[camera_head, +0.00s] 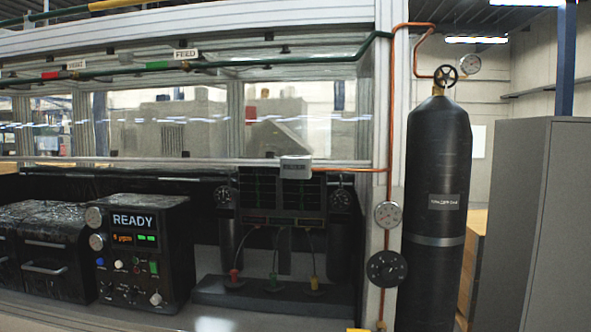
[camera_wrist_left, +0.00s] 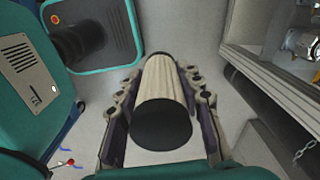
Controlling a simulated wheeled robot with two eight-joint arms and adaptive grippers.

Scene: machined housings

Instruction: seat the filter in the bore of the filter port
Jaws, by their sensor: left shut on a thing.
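The filter (camera_wrist_left: 160,95) is a cream pleated cylinder with black end caps. It lies between the two fingers of my left gripper (camera_wrist_left: 160,82) in the left wrist view, and the gripper is shut on it. The near black cap faces the camera. Below the filter there is only pale floor. In the head view a small grey box (camera_head: 295,168) with a label, perhaps reading FILTER, sits on the front rail of the bench, joined to a copper pipe. I cannot make out a bore in it. Neither gripper shows in the head view.
A black gas cylinder (camera_head: 436,200) stands right of the bench post, with gauges (camera_head: 387,215) on the post. A READY control unit (camera_head: 135,250) stands on the bench. In the left wrist view a metal frame edge (camera_wrist_left: 270,85) and a shiny metal part (camera_wrist_left: 303,42) are at right.

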